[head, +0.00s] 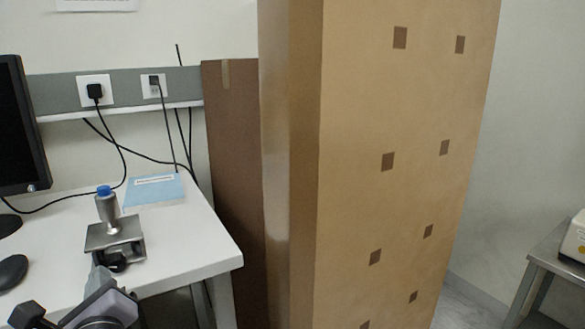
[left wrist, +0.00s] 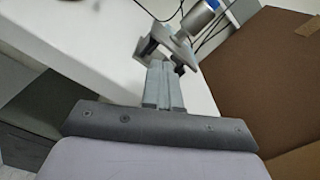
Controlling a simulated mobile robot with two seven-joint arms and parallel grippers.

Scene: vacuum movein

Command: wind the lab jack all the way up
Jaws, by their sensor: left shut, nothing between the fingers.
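The lab jack (head: 128,232) stands on the white desk near its front right, a small grey metal platform with a dark knob (head: 117,262) on the side toward me. A metal cylinder with a blue cap (head: 104,191) stands on its top plate. My left gripper (head: 100,275) is just in front of the knob. In the left wrist view the fingers (left wrist: 163,80) are together with nothing between them, their tips close to the jack (left wrist: 178,47); I cannot tell whether they touch it. The jack's lower part is partly hidden. My right gripper is not in view.
On the desk (head: 185,235) are a blue-and-white box or book (head: 155,189), a black mouse (head: 12,270) and a monitor (head: 20,130). Cables hang from wall sockets behind. A tall cardboard box (head: 390,170) stands right of the desk. A side table (head: 545,255) is at far right.

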